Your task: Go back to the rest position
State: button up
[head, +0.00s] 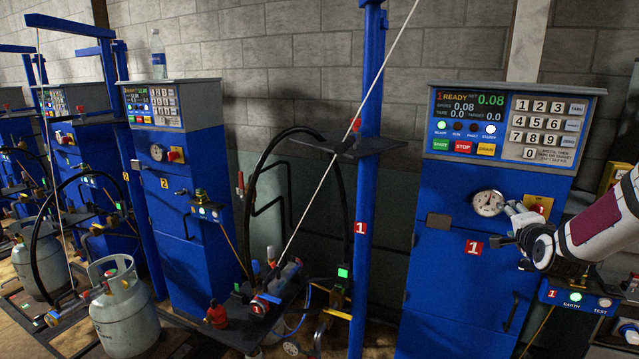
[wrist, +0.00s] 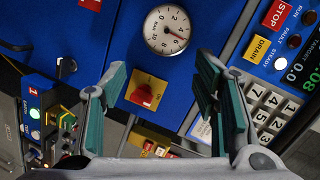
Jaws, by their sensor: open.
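My gripper (head: 512,225) is in front of the blue cabinet of scale 1 (head: 455,275), at the right of the head view, beside the round pressure gauge (head: 488,203). In the wrist view, the two green-padded fingers of my gripper (wrist: 161,75) are spread apart with nothing held between them. A red rotary switch on a yellow plate (wrist: 143,97) shows between the fingers, nearer the left one. The gauge (wrist: 167,29) shows just beyond the fingertips. I cannot tell the exact gap between the fingertips and the panel.
The keypad and display panel (head: 510,125) is above my gripper. An earth test box (head: 575,298) sits below it. A blue post (head: 368,190) with a black shelf (head: 345,147) stands to the left. Gas cylinders (head: 122,310) and another blue cabinet (head: 185,200) are farther left.

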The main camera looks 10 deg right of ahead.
jog(key=s+a+r+n+g+y, duration=0.1)
jog(key=s+a+r+n, duration=0.15)
jog(key=a, duration=0.45)
jog(key=s+a+r+n+g+y, duration=0.1)
jog(key=s+a+r+n+g, duration=0.2)
jog(key=a, duration=0.4)
jog(key=s+a+r+n+y, duration=0.1)
jog(key=s+a+r+n, duration=0.2)
jog(key=a, duration=0.5)
jog(key=s+a+n+g+y, duration=0.1)
jog(key=s+a+n, duration=0.4)
jog(key=s, duration=0.8)
jog(key=s+a+n+g+y, duration=0.2)
jog(key=s+a+n, duration=0.3)
jog(key=s+a, duration=0.5)
jog(key=s+g, duration=0.1)
jog(key=s, duration=0.2)
jog(key=shift+s+f+g, duration=0.2)
jog(key=shift+f+g, duration=0.15)
jog(key=shift+g, duration=0.05)
